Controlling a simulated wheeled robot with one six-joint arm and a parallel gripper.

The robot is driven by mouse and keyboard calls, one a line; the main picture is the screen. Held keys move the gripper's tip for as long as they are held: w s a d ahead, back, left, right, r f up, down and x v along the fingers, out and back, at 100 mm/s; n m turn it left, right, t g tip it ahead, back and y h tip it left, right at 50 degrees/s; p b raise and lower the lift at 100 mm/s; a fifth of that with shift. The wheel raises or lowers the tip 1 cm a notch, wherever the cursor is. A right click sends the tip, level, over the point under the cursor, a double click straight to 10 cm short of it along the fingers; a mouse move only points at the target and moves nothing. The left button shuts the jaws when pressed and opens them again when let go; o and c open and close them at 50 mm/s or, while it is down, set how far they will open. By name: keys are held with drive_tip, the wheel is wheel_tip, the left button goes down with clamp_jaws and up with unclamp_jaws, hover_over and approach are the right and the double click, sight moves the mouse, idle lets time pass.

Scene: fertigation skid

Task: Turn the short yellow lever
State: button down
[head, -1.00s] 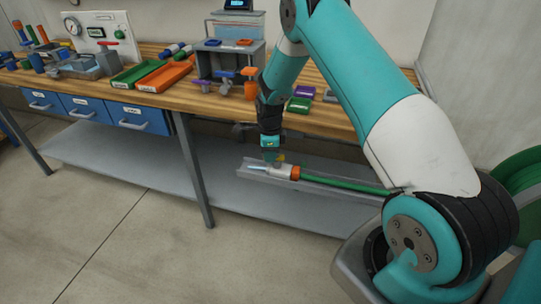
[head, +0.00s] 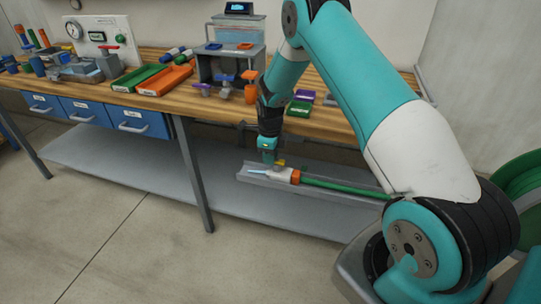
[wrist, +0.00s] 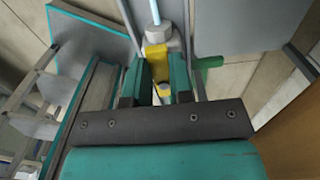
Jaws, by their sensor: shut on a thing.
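The short yellow lever (wrist: 157,62) sits between the two teal fingers of my gripper (wrist: 162,78) in the wrist view. The fingers are shut on it, and they hide its sides. In the head view my gripper (head: 268,154) points down at the white valve body (head: 283,175), and a bit of the lever (head: 281,163) shows beside the fingertips. The valve lies in a grey channel, with a light blue tube on its left and an orange collar (head: 295,177) on its right.
The grey channel (head: 330,174) carries a green hose (head: 345,187) away to the right. The wooden bench top (head: 205,93) is above and behind, with a grey stand and coloured trays. A bench leg (head: 193,175) stands left of the valve.

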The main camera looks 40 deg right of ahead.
drive_tip(key=shift+w+d+r, duration=0.1)
drive_tip(key=c, duration=1)
unclamp_jaws()
wheel_tip(320, 180, up, 17)
drive_tip(key=shift+r+b, duration=0.2)
drive_tip(key=shift+b, duration=0.25)
